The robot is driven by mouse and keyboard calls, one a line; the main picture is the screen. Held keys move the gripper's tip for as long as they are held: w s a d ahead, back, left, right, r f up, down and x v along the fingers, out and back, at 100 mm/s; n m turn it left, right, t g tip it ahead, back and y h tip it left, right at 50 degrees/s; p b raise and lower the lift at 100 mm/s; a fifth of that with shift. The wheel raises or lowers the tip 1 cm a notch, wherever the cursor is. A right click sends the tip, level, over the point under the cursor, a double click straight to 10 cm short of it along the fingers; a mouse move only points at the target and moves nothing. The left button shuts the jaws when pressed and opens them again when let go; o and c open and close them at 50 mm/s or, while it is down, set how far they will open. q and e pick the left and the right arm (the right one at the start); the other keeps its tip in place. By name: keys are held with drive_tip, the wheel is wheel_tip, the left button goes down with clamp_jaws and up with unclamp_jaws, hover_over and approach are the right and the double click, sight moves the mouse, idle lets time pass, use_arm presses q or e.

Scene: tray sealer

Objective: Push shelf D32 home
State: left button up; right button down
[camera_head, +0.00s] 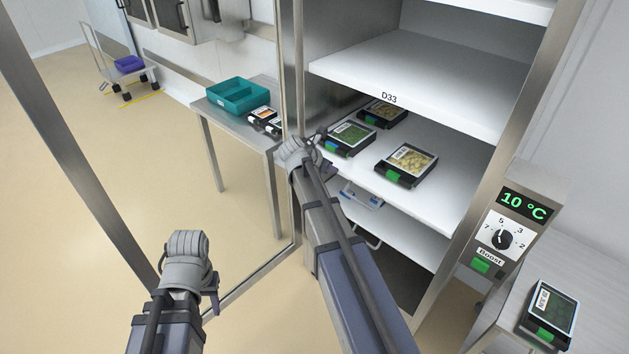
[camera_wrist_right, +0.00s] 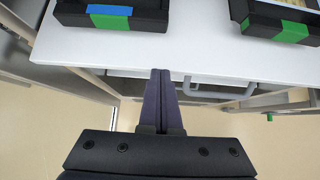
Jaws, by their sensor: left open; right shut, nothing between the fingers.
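A white shelf loaded with trays (camera_head: 365,178) is below the shelf labelled D33 (camera_head: 389,97) in an open steel cabinet. No D32 label is legible; this loaded shelf may be D32. Its front edge also crosses the right wrist view (camera_wrist_right: 215,67). My right gripper (camera_wrist_right: 161,74) is shut and empty, its fingertips at that front edge; I cannot tell whether they touch it. In the head view my right arm hides part of the shelf's left front. My left gripper (camera_head: 212,288) is open, well away from the shelf at lower left, its fingers mostly hidden.
Three black food trays, including one with yellow contents (camera_head: 407,164), lie on the loaded shelf. The glass door frame (camera_head: 245,288) stands open at left. A control panel (camera_head: 505,235) reads 10 °C. A steel table (camera_head: 225,125) holds a teal crate (camera_head: 238,96).

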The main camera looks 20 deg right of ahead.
sight(341, 165)
drive_tip(key=w+d, duration=0.1)
drive_tip(key=d, duration=0.1)
drive_tip(key=w+d, duration=0.1)
drive_tip(key=d, duration=0.1)
drive_tip(key=w+d, duration=0.1)
drive_tip(key=d, duration=0.2)
drive_tip(key=shift+d, duration=0.1)
drive_tip(key=a, duration=0.1)
drive_tip(key=s+a, duration=0.1)
drive_tip(key=a, duration=0.1)
drive_tip(key=s+a, duration=0.1)
drive_tip(key=shift+a, duration=0.15)
drive_tip(key=p+v, duration=0.7)
drive_tip(key=v, duration=0.2)
drive_tip(key=shift+r, duration=0.4)
drive_tip(key=shift+a, duration=0.15)
